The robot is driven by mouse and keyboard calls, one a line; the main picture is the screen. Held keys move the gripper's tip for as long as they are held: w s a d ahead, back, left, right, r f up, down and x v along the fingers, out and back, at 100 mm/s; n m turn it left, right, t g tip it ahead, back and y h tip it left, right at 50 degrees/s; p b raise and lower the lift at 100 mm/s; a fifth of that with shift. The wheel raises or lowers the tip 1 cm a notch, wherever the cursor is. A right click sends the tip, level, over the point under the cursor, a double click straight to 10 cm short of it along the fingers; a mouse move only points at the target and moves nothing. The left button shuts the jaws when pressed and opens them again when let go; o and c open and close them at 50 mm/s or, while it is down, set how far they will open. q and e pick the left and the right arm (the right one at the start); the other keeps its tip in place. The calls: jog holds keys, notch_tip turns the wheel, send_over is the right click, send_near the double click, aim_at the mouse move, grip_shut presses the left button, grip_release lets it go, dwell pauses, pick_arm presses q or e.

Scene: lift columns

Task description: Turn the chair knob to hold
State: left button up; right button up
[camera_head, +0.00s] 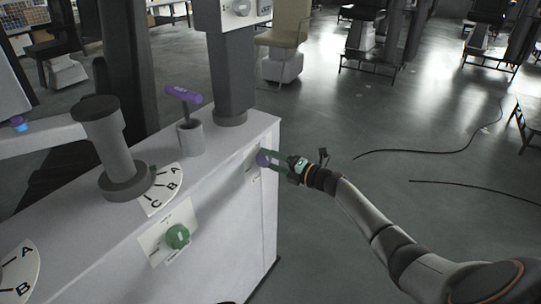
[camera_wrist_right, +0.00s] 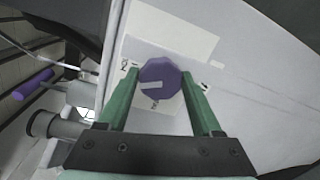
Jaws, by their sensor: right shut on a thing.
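A purple knob (camera_head: 263,158) sits on a pale label plate on the front face of the white cabinet (camera_head: 215,190), near its right end. In the right wrist view the knob (camera_wrist_right: 160,74) is round and faceted, with a light pointer stripe aimed left and slightly down. Small label marks lie around it, too small to read. My right gripper (camera_head: 272,161) reaches in from the right and is shut on the knob. Its green fingers (camera_wrist_right: 162,84) stand on either side of the knob. My left gripper is out of view.
A green knob (camera_head: 177,236) on its own plate sits farther left on the same face. On top are a purple T-handle (camera_head: 183,94), a grey lever post (camera_head: 112,145) and lettered dials. Open floor with cables lies to the right; chairs stand behind.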

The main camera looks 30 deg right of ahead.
jog(key=m+p, duration=0.1)
jog(key=m, duration=0.3)
jog(key=shift+f+y, duration=0.1)
jog(key=shift+y, duration=0.2)
jog(key=shift+m+g, duration=0.3)
jog(key=o, duration=1.4)
jog(key=shift+c, duration=0.2)
jog(key=shift+p, duration=0.3)
jog(key=shift+s+d, duration=0.2)
jog(key=shift+s, duration=0.2)
jog(key=p+v, duration=0.2)
jog(key=v, duration=0.9)
jog(key=shift+s+d, duration=0.15)
jog(key=shift+s, duration=0.15)
